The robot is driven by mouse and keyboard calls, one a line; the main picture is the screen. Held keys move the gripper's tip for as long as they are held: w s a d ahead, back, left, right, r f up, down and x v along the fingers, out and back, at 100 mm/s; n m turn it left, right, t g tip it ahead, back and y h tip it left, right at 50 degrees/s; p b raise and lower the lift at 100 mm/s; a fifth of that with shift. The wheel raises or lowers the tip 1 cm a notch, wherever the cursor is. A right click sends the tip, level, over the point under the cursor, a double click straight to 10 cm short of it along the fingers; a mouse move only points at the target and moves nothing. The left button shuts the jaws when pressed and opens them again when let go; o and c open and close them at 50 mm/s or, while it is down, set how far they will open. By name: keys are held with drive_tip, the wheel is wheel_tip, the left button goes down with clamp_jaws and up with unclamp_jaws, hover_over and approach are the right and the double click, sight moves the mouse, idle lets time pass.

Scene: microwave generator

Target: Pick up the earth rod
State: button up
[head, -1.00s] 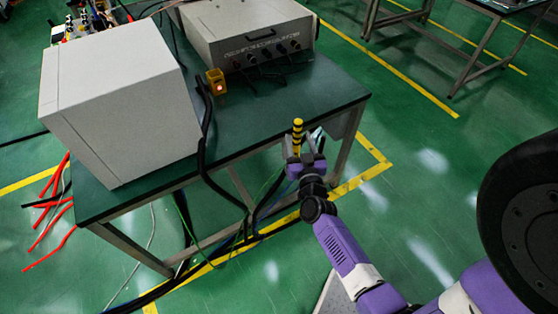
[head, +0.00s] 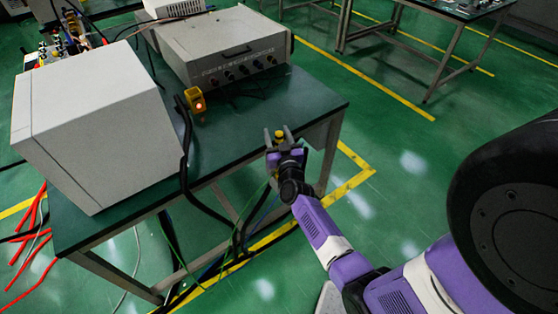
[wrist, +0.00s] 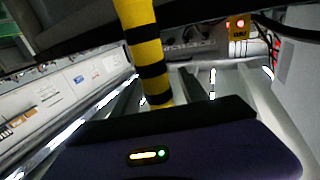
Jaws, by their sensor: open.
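The earth rod is a yellow and black striped rod (head: 279,134) at the table's near right edge in the head view. Only its top shows there, between the fingers of my gripper (head: 278,139). My gripper is open, with one finger on each side of the rod. In the wrist view the striped rod (wrist: 146,52) runs from the top edge down to just beyond the dark front of my gripper. Its lower end is hidden, and I cannot tell whether the fingers touch it.
A green-topped table (head: 232,140) carries a large white box (head: 95,125), a grey instrument (head: 235,55) and a small yellow device (head: 196,103) with a lit lamp. Black and green cables hang over the near edge.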

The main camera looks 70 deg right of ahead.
clamp_jaws()
idle(1.4)
